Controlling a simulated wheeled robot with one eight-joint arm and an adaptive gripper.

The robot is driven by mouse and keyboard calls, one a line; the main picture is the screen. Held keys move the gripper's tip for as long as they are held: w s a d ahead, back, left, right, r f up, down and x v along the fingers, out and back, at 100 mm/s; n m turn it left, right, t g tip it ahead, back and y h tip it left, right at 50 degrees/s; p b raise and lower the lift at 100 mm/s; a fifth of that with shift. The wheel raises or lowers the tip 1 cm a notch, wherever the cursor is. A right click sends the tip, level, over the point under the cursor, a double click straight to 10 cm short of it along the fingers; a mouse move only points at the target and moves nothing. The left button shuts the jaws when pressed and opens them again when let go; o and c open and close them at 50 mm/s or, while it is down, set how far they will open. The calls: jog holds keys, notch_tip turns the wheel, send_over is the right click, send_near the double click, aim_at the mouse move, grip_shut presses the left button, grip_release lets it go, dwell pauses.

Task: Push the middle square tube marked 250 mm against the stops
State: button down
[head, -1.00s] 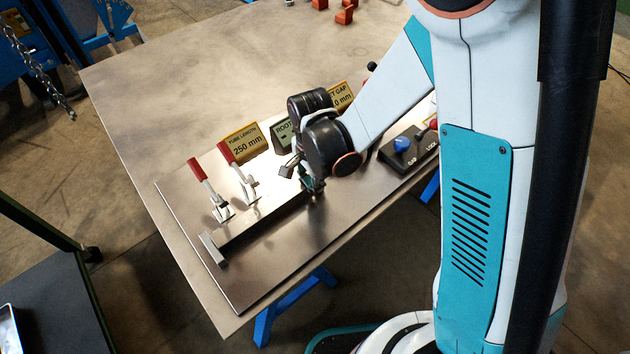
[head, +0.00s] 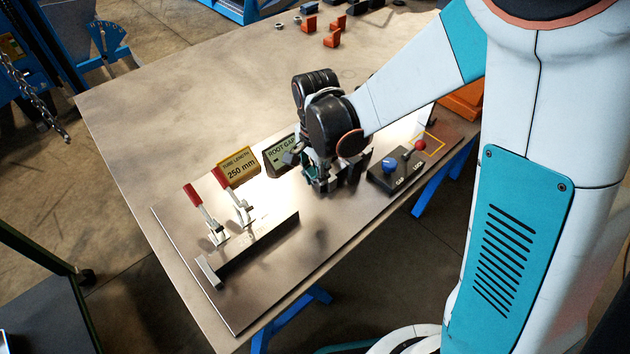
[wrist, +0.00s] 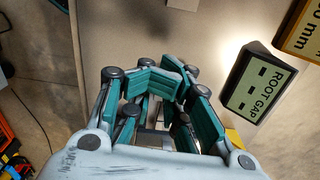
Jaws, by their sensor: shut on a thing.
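A long, dark square bar (head: 258,245), which looks like a square tube, lies along the jig plate; no 250 mm mark is legible on it. A short crosswise block (head: 208,273) sits at its left end; I cannot tell whether they touch. A yellow sign (head: 239,166) behind reads "TUBE LENGTH 250 mm". My gripper (head: 324,186) is low over the plate, just right of the bar's right end and apart from it. In the wrist view its teal fingers (wrist: 155,115) are drawn together. What they grip is mostly hidden and cannot be named.
Two red-handled toggle clamps (head: 243,211) stand upright behind the bar. A green "ROOT GAP" sign (head: 279,157) is close behind my gripper. A dark control box (head: 396,172) with a blue knob stands to the right. Orange blocks (head: 332,38) lie at the back. The table's left area is clear.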

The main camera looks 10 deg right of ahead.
jog(key=shift+r, duration=0.3)
jog(key=c, duration=1.8)
grip_release()
jog(key=shift+o, duration=0.4)
jog(key=shift+d+r, duration=0.1)
jog(key=shift+r, duration=0.05)
jog(key=s+d+r+n+t, duration=0.3)
jog(key=s+d+r+n, duration=0.3)
jog(key=s+r, duration=0.1)
jog(key=s+d+r+n+t, duration=0.4)
jog(key=s+d+r+n, duration=0.1)
jog(key=r, duration=0.5)
jog(key=shift+s+d+n, duration=0.4)
jog(key=shift+s+d, duration=0.35)
jog(key=shift+s, duration=0.2)
jog(key=shift+o, duration=0.6)
jog(key=shift+r, duration=0.1)
